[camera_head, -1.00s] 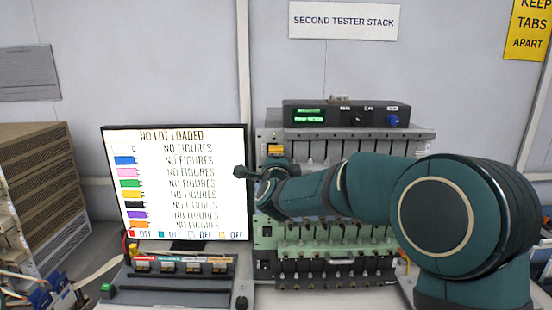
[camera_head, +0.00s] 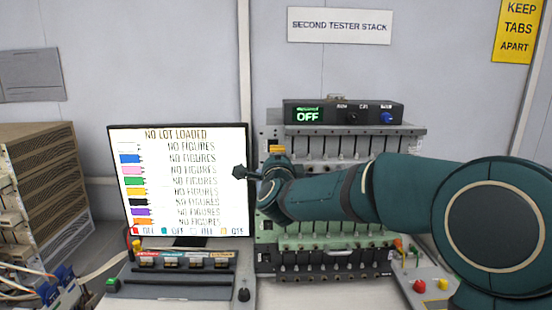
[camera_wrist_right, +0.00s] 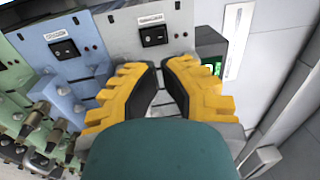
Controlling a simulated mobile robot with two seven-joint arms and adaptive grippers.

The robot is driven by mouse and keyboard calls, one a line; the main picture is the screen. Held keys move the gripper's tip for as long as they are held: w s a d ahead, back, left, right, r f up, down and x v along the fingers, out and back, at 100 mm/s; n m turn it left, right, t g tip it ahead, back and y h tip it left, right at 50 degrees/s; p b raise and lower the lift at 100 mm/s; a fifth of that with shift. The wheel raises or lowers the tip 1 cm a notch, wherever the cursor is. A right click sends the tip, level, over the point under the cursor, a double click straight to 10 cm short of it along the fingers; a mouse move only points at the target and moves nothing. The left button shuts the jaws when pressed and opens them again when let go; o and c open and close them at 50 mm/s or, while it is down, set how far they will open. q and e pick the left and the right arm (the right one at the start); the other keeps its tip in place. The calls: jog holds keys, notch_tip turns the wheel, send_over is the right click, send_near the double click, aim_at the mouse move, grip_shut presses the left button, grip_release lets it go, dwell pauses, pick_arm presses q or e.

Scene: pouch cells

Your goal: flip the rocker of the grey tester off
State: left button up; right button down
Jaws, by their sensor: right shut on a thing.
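The grey tester (camera_head: 340,147) is the top unit of the stack. In the right wrist view its grey face (camera_wrist_right: 118,42) carries a black rocker (camera_wrist_right: 154,35) below a small label. My right gripper (camera_wrist_right: 158,68) has yellow fingers with black pads, drawn together at the tips just beside this rocker. What they close on is hidden. In the head view the right gripper (camera_head: 276,150) is at the left end of the grey tester and covers its rocker. The display box (camera_head: 309,115) on top reads OFF in green. My left gripper is not in view.
A blue tester face (camera_wrist_right: 65,70) with its own black rocker (camera_wrist_right: 63,48) adjoins the grey one. A green tester (camera_head: 330,240) sits lower in the stack. A monitor (camera_head: 180,180) stands left, behind a switch panel (camera_head: 180,283). My right arm covers much of the stack.

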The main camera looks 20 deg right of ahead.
jog(key=v, duration=0.6)
jog(key=shift+r, duration=0.6)
jog(key=shift+s+d, duration=0.1)
jog(key=shift+s, duration=0.05)
